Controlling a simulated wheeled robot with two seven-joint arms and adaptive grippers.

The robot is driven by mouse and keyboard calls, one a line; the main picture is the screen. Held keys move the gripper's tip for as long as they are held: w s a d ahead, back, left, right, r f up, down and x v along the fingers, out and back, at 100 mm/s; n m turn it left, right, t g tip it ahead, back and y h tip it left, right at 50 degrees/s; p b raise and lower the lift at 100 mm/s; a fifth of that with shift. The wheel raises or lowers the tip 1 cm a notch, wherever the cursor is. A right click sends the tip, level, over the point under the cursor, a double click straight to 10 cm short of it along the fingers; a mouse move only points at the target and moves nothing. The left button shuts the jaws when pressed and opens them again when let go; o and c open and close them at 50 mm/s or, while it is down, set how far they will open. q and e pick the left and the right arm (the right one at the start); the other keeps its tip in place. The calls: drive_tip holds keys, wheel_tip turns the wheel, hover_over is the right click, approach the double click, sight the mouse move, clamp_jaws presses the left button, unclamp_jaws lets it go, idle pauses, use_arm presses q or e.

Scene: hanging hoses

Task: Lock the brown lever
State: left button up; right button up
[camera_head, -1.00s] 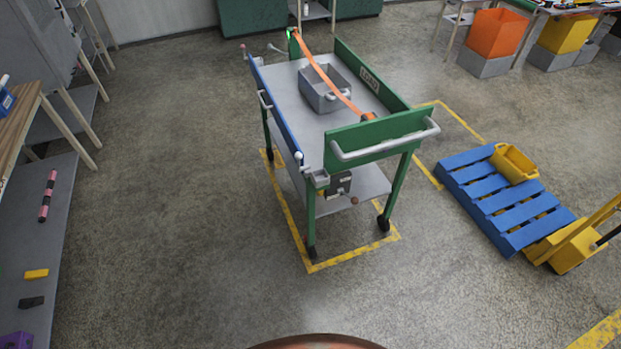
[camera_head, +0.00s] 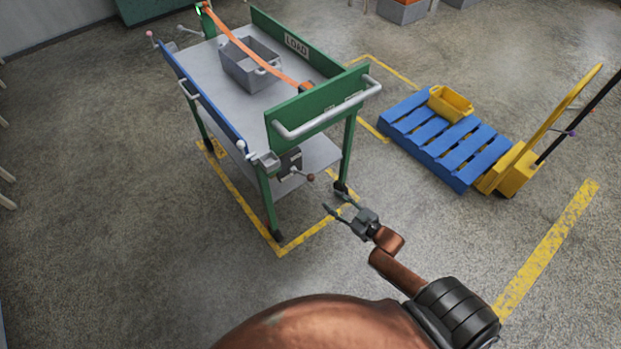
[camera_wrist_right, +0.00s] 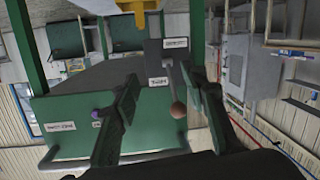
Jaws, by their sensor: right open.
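The brown lever (camera_head: 310,177) has a thin metal rod and a brown ball knob. It sticks out to the right from a dark box (camera_head: 290,162) under the front end of the cart (camera_head: 212,78). My right gripper (camera_head: 333,203) is open and empty, just in front of the cart, a little below and right of the knob and apart from it. In the right wrist view, the brown knob (camera_wrist_right: 178,110) shows between the two open fingers (camera_wrist_right: 165,92), nearer the right one. My left gripper is not in view.
The cart carries a grey bin (camera_head: 248,65) under an orange strap (camera_head: 270,58). A front handle bar (camera_head: 330,112) juts out above the lever. A blue pallet (camera_head: 445,140) with a yellow bin (camera_head: 450,104) and a yellow pallet jack (camera_head: 510,168) stand to the right. Floor left of the cart is clear.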

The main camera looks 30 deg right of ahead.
drive_tip(key=n+t+y, duration=0.1)
drive_tip(key=y, duration=0.1)
approach(311, 178)
drive_tip(key=w+f, duration=0.2)
drive_tip(key=w, duration=0.1)
drive_tip(key=x, duration=0.2)
drive_tip(key=b+x, duration=0.1)
drive_tip(key=x, duration=0.4)
drive_tip(key=shift+w+a+r, duration=0.1)
drive_tip(key=shift+w+r, duration=0.2)
drive_tip(key=shift+r, duration=0.05)
drive_tip(key=shift+c, duration=0.3)
clamp_jaws()
